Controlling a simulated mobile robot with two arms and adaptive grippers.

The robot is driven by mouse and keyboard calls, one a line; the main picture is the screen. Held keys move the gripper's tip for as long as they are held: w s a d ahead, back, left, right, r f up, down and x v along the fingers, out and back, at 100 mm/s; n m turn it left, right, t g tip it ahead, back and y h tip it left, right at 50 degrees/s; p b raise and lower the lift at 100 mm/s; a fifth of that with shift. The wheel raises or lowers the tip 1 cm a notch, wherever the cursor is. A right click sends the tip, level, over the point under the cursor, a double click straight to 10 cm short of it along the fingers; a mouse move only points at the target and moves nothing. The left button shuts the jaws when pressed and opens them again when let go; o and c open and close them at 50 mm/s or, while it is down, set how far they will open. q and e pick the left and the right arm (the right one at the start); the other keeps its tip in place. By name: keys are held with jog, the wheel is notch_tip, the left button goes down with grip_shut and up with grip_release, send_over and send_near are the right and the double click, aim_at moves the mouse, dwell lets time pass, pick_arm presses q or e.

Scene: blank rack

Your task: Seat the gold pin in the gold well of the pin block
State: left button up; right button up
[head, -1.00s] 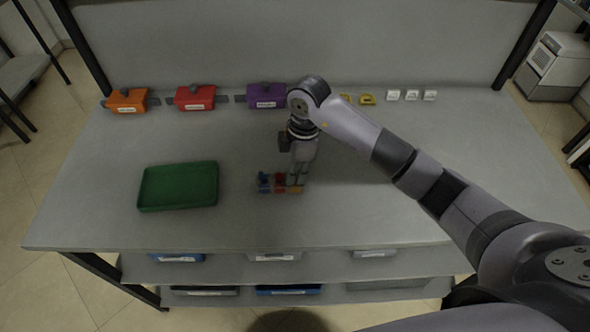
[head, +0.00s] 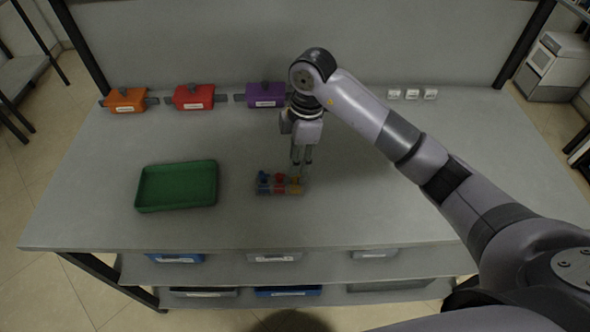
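The pin block (head: 279,190) sits on the bench right of the green tray, with blue, red and gold sections in a row. Blue and red pins stand at its left and middle. A small gold shape, which looks like the gold pin (head: 295,181), stands at the gold right end; it is too small to tell how deep it sits. My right gripper (head: 301,163) points down just above and behind the gold end. Its two fingers are apart with nothing visible between them. My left gripper is not in view.
A green tray (head: 177,187) lies left of the block. Orange (head: 127,101), red (head: 194,97) and purple (head: 262,96) boxes line the back edge. Small white labelled pieces (head: 411,95) sit at the back right. The bench right of the block is clear.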

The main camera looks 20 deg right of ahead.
aim_at(300, 178)
notch_tip(300, 178, up, 7)
jog(key=shift+d+r+b, duration=0.2)
jog(key=shift+d+b, duration=0.1)
jog(key=shift+d, duration=0.1)
dwell(0.4)
